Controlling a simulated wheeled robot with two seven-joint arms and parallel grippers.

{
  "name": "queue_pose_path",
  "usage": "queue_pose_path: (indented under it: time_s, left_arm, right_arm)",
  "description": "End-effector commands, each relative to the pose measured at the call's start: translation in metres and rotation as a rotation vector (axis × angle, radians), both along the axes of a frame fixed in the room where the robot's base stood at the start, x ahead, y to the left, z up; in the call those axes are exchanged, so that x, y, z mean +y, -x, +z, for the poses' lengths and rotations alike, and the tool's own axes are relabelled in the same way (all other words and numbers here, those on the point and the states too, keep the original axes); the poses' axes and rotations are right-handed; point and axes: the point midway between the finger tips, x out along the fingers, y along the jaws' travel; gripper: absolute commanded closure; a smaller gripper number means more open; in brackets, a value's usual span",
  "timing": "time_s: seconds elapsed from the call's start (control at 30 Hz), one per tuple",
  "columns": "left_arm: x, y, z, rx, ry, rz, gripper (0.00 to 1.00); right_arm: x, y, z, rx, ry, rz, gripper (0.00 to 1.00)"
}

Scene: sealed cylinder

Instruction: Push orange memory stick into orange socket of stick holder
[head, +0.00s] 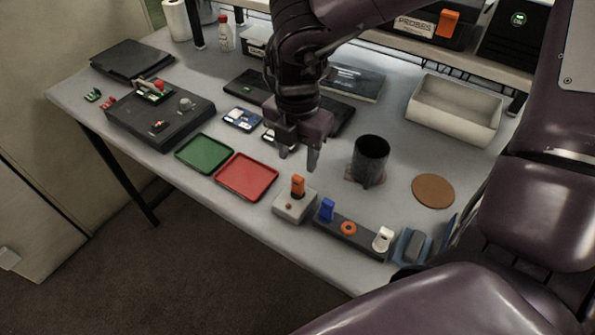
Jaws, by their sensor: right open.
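The dark stick holder (367,240) lies to the right of that box. It has a blue stick (327,210) at its left end, an orange ring-shaped socket (348,228) in the middle with no stick in it, and a white stick (383,239) at its right end. My right gripper (298,159) points down, open and empty, above and just behind the orange stick, apart from it. My left gripper is not in view.
A black cylinder (369,160) stands right of my gripper, with a brown round mat (433,191) beyond it. A red tray (247,177) and a green tray (204,153) lie to the left. A blue-grey item (411,246) sits at the holder's right end. A white bin (453,112) stands behind.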

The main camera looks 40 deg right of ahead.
Motion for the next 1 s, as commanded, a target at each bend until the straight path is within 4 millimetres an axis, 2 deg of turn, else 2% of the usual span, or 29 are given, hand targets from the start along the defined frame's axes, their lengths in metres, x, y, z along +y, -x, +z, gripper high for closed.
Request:
queue_pose_path:
  time_s: [0.27, 0.47, 0.67, 0.87, 0.9, 1.0]
  left_arm:
    - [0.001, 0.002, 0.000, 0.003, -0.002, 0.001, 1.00]
    - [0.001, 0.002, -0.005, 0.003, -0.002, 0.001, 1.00]
    - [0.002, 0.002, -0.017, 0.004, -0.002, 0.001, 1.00]
    - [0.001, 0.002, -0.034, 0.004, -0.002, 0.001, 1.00]
    - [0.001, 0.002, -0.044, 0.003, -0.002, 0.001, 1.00]
    - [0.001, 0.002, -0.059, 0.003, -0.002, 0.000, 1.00]
  right_arm:
    - [0.000, 0.000, 0.000, -0.001, -0.001, 0.000, 0.55]
    - [0.000, 0.000, -0.008, -0.001, -0.001, 0.000, 0.55]
    - [0.000, 0.000, -0.029, 0.001, -0.002, 0.000, 0.55]
    - [0.000, 0.001, -0.059, 0.000, -0.001, -0.001, 0.55]
    - [0.000, 0.000, -0.067, -0.001, -0.002, -0.001, 0.55]
    - [0.000, 0.000, -0.079, -0.002, -0.002, 0.000, 0.55]
